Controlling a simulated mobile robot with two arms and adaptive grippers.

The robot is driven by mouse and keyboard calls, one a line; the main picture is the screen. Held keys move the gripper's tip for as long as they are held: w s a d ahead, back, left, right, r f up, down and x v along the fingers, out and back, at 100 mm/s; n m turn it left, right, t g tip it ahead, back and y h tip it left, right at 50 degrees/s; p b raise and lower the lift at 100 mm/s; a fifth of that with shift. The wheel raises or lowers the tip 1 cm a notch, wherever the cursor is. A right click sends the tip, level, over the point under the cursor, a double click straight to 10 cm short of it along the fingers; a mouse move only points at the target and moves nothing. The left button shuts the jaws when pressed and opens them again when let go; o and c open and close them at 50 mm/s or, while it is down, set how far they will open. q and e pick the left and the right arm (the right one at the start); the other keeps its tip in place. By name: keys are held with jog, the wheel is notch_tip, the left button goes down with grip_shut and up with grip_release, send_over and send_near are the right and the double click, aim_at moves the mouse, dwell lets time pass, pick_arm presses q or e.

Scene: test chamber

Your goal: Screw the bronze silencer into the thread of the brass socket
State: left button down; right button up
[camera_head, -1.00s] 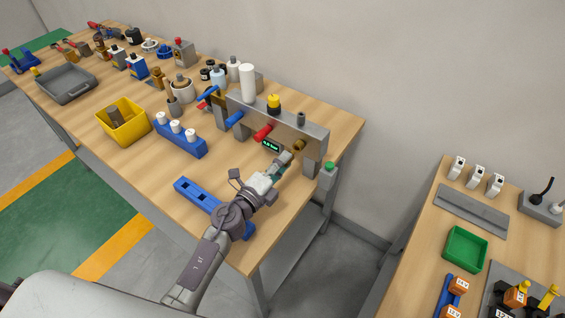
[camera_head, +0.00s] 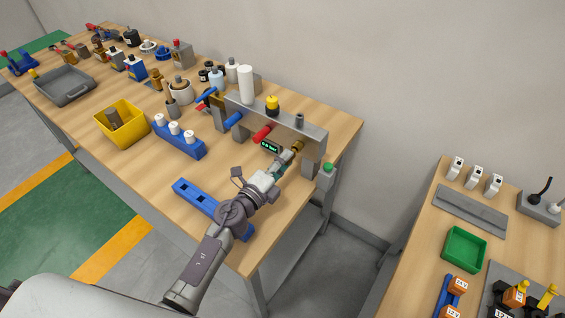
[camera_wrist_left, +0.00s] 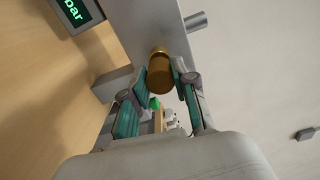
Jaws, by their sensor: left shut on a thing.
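My left gripper (camera_head: 286,160) reaches up to the grey manifold block (camera_head: 248,110) at its right end. In the left wrist view its two fingers (camera_wrist_left: 160,80) are closed around a bronze silencer (camera_wrist_left: 160,76), a short, wide cylinder. The brass socket (camera_wrist_left: 158,51) shows as a narrower golden piece just beyond the silencer, against the grey block. The two look in line and touching or nearly so; I cannot tell whether the threads engage. In the head view the brass socket (camera_head: 298,145) shows at the fingertips. My right gripper is not in view.
A small green-lit display (camera_head: 271,147) sits beside the gripper, with a red fitting (camera_head: 262,133) and a blue one (camera_head: 234,120) farther left. A blue rack (camera_head: 192,193) lies near the table edge, partly under my arm. A green-topped post (camera_head: 327,169) stands right.

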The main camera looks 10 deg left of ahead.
pick_arm(q)
jog(key=shift+w+d, duration=0.3)
jog(key=shift+w, duration=0.3)
jog(key=c, duration=0.8)
grip_release()
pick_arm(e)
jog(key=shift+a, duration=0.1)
pick_arm(q)
jog(key=v, duration=1.2)
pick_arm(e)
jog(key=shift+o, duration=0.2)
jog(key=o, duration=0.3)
